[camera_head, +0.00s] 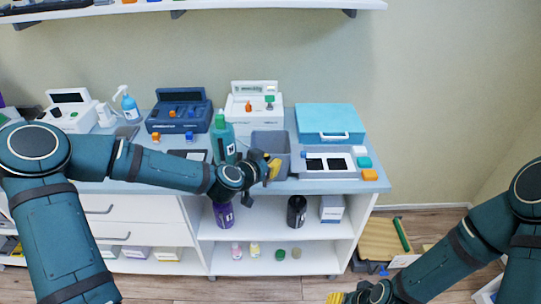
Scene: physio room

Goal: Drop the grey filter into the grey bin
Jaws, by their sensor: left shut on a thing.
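The grey bin (268,140) stands on the counter, right of the green bottle. My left gripper (271,168) is at the front of the bin, its yellow-tipped fingers overlapping the bin's lower front in the picture. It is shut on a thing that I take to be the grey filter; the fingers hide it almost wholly. No other grey filter stands out on the counter. My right gripper (343,298) is at the bottom edge, low in front of the shelves and partly cut off; its jaw state does not show.
A green bottle (222,138) stands close left of the bin. A grey tray (328,174) and a light-blue case (330,122) are to its right. Dark-blue (179,126) and white boxes line the back. Open shelves below hold bottles.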

